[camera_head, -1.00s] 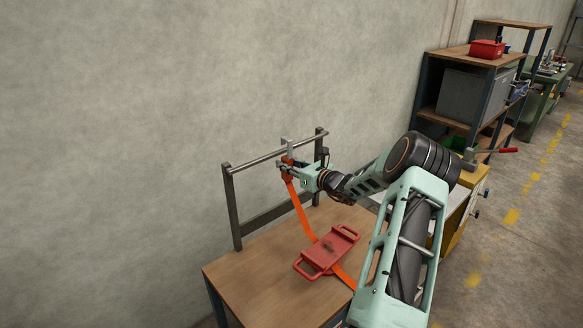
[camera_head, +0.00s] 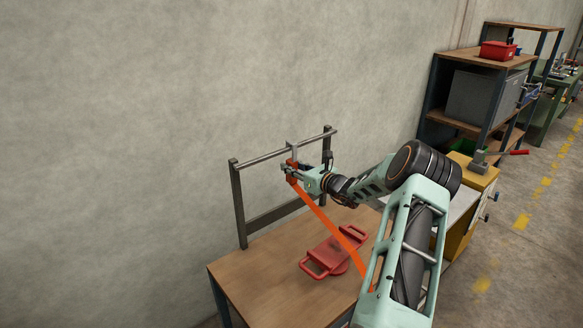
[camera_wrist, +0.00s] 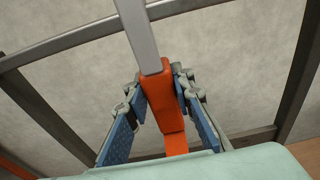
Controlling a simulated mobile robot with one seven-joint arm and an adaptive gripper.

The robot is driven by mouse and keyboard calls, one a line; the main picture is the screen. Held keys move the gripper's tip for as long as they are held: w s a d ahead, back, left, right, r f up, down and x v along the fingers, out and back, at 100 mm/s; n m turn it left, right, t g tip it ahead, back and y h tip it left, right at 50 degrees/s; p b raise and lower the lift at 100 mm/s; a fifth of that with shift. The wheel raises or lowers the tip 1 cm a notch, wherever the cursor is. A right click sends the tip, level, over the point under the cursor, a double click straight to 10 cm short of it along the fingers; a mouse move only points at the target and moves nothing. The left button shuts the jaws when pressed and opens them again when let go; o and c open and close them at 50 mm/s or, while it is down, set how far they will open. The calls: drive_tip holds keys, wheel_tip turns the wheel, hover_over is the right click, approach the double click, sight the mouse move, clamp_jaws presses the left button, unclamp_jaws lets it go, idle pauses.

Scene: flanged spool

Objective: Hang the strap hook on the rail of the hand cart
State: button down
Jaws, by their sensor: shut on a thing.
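The strap hook (camera_head: 292,166) has an orange-red body and a grey metal shank. My gripper (camera_wrist: 165,95) is shut on the orange-red body, with a blue-padded finger on each side. The grey shank (camera_wrist: 139,35) crosses in front of the rail (camera_wrist: 75,37) in the wrist view. In the head view the hook's grey top is level with the cart's rail (camera_head: 262,155). I cannot tell whether its tip is over the rail. An orange strap (camera_head: 325,218) runs down from the hook, taut, to behind my arm.
A red piece with two handles (camera_head: 335,252) lies on the wooden top (camera_head: 245,277) under the strap. Dark uprights (camera_head: 238,205) carry the rail, with a plain wall behind. A yellow cabinet (camera_head: 465,215) and shelves (camera_head: 483,125) stand to the right.

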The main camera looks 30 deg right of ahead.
drive_tip(key=c, duration=1.6)
unclamp_jaws()
drive_tip(key=shift+s, duration=0.1)
